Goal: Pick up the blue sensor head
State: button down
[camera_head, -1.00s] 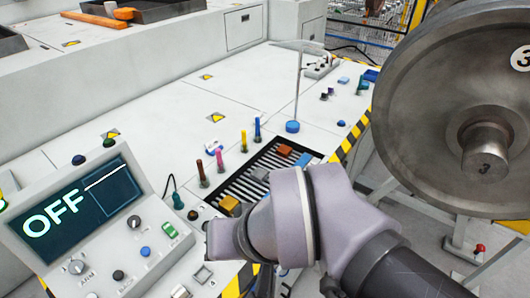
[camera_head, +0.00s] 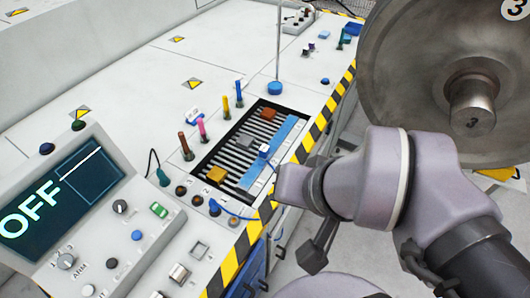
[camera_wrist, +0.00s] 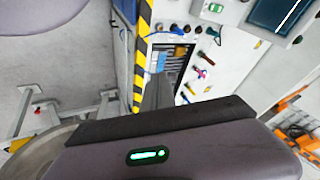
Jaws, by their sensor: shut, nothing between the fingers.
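A small blue block with a pale top (camera_head: 264,151), probably the blue sensor head, sits on a blue strip (camera_head: 286,137) along the right side of the slotted dark panel. A thin blue cable runs near the panel's front edge. In the head view my wrist is just right of the panel, apart from the block; the fingers are not clear there.
A blue round base (camera_head: 275,88) carries a thin rod behind. A large metal wheel (camera_head: 425,75) stands right.

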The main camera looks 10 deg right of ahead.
aim_at(264, 151)
jog(key=i+l+u, duration=0.35)
jog(key=l, duration=0.3)
jog(key=i+l+u, duration=0.15)
jog(key=l, duration=0.25)
jog(key=i+l+u, duration=0.15)
jog(key=l, duration=0.2)
jog(key=i+l+u, duration=0.15)
jog(key=l, duration=0.3)
jog(key=i+l+u, duration=0.2)
jog(key=l, duration=0.2)
jog(key=l+u, duration=0.15)
jog(key=l, duration=0.3)
